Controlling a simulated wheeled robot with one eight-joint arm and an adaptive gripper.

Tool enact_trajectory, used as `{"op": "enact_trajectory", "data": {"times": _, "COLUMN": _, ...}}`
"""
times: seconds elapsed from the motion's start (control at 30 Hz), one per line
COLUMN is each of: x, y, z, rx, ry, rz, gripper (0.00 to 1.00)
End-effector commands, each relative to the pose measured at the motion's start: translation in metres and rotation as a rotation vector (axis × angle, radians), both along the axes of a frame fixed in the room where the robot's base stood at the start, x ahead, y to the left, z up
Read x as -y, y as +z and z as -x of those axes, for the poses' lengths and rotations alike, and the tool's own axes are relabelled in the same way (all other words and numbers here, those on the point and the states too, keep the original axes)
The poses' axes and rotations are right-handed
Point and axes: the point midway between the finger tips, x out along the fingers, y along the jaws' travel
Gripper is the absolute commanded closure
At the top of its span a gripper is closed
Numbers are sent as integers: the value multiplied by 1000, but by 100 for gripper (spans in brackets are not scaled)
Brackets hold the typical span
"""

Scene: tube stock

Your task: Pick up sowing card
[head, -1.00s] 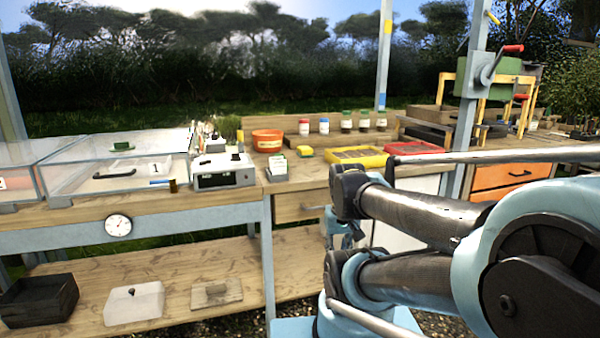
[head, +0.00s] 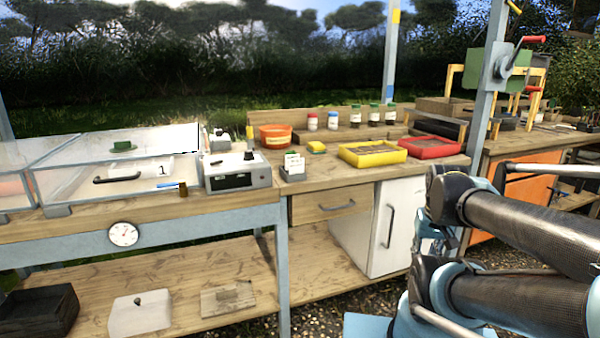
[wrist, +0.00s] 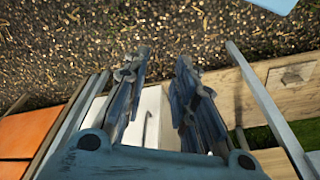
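What looks like the sowing card (head: 293,160) is a small white card with a green top edge. It stands upright in a small grey holder (head: 293,175) on the wooden bench, in the head view. I cannot tell whether the holder has one card or more. My gripper (wrist: 162,58) shows in the wrist view with its two fingers apart and nothing between them. It points down over gravel beside the bench, away from the card. In the head view my gripper is mostly hidden behind my arm at the right. The wrist view does not show the card.
A grey device (head: 236,170) stands left of the holder. A yellow sponge-like block (head: 316,147), an orange pot (head: 275,137), a yellow tray (head: 372,153) and a red tray (head: 432,147) are nearby. A blue-grey post (head: 487,110) rises at right. Bench space before the yellow tray is clear.

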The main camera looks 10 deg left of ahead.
Motion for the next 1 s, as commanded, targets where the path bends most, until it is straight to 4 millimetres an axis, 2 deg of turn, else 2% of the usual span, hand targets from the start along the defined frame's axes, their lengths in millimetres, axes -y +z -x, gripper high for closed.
{"op": "enact_trajectory", "data": {"times": 0.13, "x": 0, "y": 0, "z": 0, "rx": 0, "ry": 1, "rz": 0, "gripper": 75}}
{"op": "enact_trajectory", "data": {"times": 0.2, "x": -1, "y": 8, "z": 7, "rx": 10, "ry": 14, "rz": -1, "gripper": 75}}
{"op": "enact_trajectory", "data": {"times": 0.33, "x": -6, "y": 29, "z": -7, "rx": 2, "ry": 99, "rz": -6, "gripper": 75}}
{"op": "enact_trajectory", "data": {"times": 0.47, "x": -23, "y": 66, "z": -32, "rx": -12, "ry": 265, "rz": -16, "gripper": 75}}
{"op": "enact_trajectory", "data": {"times": 0.67, "x": -62, "y": 129, "z": -77, "rx": -27, "ry": 576, "rz": -36, "gripper": 75}}
{"op": "enact_trajectory", "data": {"times": 1.0, "x": -143, "y": 219, "z": -153, "rx": -22, "ry": 1100, "rz": -84, "gripper": 75}}
